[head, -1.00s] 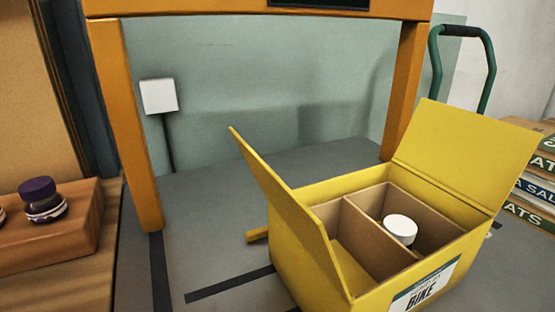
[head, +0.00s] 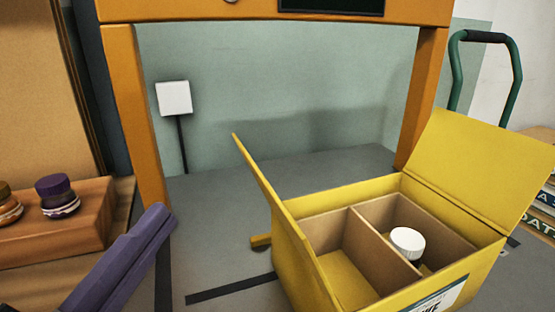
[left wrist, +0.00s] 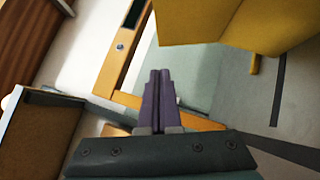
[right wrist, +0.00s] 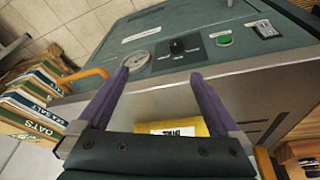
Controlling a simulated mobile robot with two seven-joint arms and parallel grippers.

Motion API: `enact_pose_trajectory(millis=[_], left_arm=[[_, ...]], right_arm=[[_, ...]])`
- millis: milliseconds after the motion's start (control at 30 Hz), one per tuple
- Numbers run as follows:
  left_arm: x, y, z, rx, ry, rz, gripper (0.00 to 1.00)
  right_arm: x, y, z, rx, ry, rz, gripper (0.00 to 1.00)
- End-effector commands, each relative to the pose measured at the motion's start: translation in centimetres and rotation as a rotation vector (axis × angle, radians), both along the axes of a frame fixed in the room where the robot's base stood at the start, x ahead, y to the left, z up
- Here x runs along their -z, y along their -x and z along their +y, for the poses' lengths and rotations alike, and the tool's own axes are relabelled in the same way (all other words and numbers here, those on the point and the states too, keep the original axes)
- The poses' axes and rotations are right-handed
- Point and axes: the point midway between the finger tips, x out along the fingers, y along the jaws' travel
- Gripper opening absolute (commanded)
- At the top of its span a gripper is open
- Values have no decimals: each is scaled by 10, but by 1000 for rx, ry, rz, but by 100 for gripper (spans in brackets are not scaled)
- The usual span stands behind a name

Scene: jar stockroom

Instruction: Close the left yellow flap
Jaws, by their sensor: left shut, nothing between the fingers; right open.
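The yellow box (head: 375,189) stands at the lower right of the head view. Its left yellow flap (head: 276,217) stands up, leaning outward to the left. Its right flap (head: 480,165) is also up, tilted outward. A white-lidded jar (head: 407,243) sits in the right compartment; the left compartment looks empty. My left gripper (head: 160,218) is shut and empty, left of the box and apart from the flap. It also shows in the left wrist view (left wrist: 160,75), with yellow panels of the box at upper right. My right gripper (right wrist: 158,75) is open and empty in the right wrist view.
Jars with purple (head: 55,187) and orange lids stand on a wooden block (head: 70,230) at left. An orange frame (head: 135,115) rises behind the box. A green cart handle (head: 515,75) is at right.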

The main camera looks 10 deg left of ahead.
Motion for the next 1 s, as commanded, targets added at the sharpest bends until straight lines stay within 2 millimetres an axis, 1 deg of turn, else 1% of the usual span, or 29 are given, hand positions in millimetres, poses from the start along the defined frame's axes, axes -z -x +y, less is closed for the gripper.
enact_pose_trajectory(millis=[33,200,233,300,433,567,1000], left_arm=[[-6,-12,-1,-1,1,-5,0],[-15,-46,-6,-1,1,-5,0],[-17,-50,-8,-2,1,-3,0],[-21,-54,-18,-1,2,0,0],[-26,-62,-30,-1,1,0,0],[-27,-66,-35,0,-1,1,0],[-29,-67,-37,1,-6,3,0]], right_arm=[[-3,0,0,0,0,0,100],[-7,0,0,0,0,0,100],[-8,0,0,0,0,0,100],[-11,0,0,0,0,-1,100],[-13,0,0,0,0,-1,100],[-14,0,0,0,0,-1,100],[-16,0,0,0,0,-1,100]])
